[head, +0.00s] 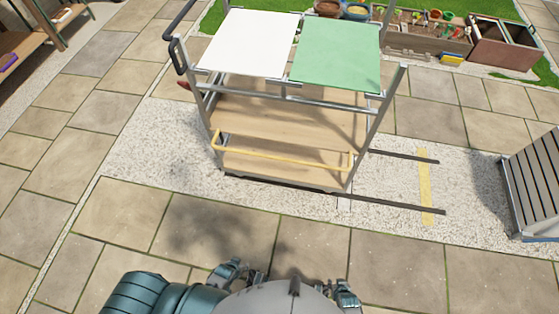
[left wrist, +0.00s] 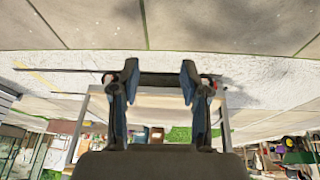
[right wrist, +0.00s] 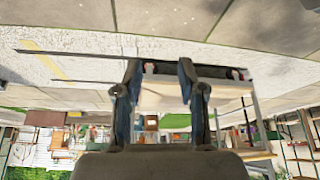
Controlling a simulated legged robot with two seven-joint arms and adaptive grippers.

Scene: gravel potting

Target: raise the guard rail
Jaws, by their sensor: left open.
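The guard rail (head: 285,146) is a thin yellow bar frame along the near edge of the lower wooden shelf of the metal cart (head: 385,105). It sits low, just above the shelf. My left gripper (head: 228,270) and my right gripper (head: 345,292) are at the bottom of the head view, on the near side of the cart and well apart from the rail. In the left wrist view my left gripper (left wrist: 159,70) has its fingers apart with nothing between them. In the right wrist view my right gripper (right wrist: 159,70) is likewise open and empty. The rail is not clear in either wrist view.
The cart top carries a white panel (head: 250,43) and a green panel (head: 338,55). A slatted grey box (head: 535,185) stands at the right. Dark floor tracks (head: 405,206) and a yellow strip (head: 425,185) lie on the gravel. The paving before the cart is clear.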

